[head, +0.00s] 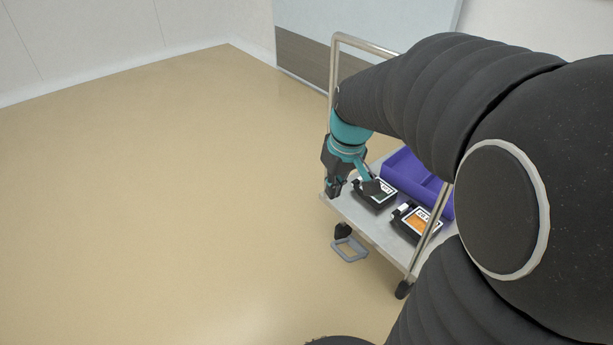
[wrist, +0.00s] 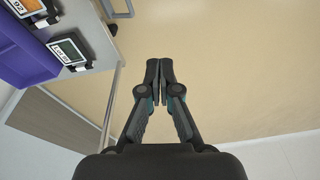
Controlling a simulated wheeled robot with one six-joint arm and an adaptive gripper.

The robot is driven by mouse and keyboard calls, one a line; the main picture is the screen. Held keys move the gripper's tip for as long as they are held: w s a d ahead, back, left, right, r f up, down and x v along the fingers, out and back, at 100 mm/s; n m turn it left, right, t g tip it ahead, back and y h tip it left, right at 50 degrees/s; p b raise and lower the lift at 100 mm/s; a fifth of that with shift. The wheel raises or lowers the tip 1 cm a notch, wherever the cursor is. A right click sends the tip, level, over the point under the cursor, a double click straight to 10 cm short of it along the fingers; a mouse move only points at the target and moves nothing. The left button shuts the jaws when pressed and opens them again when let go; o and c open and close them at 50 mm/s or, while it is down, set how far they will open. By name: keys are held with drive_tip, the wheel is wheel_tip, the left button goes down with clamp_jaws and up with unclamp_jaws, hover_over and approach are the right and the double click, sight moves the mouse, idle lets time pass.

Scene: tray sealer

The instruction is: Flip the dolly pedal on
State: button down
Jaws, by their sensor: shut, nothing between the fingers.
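The dolly (head: 368,222) is a cart with a pale grey deck and metal tube handles, right of centre in the head view. Its pedal (head: 350,249), a grey open loop, sticks out low beside a black caster at the near left edge of the deck. Part of the pedal (wrist: 119,12) shows at the top of the wrist view. My gripper (head: 333,193) is shut and empty, at the left corner of the deck, above and apart from the pedal. In the wrist view its fingertips (wrist: 160,66) are together over bare floor. Whether the pedal is up or down is hard to tell.
On the deck are a purple divided bin (head: 408,172) and two black devices with labelled screens, one white (head: 377,190) and one orange (head: 419,220). A metal handle tube (head: 333,75) rises behind my gripper. The floor to the left is clear.

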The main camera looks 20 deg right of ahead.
drive_tip(key=n+g+y, duration=0.1)
drive_tip(key=g, duration=0.1)
hover_over(340, 250)
wheel_tip(340, 250, down, 9)
drive_tip(key=w+d+f+n+g+y, duration=0.1)
drive_tip(key=d+f, duration=0.4)
drive_tip(key=f, duration=0.6)
drive_tip(key=shift+w+y, duration=0.3)
drive_tip(key=shift+f, duration=0.15)
drive_tip(key=x, duration=1.4)
drive_tip(key=shift+b, duration=0.35)
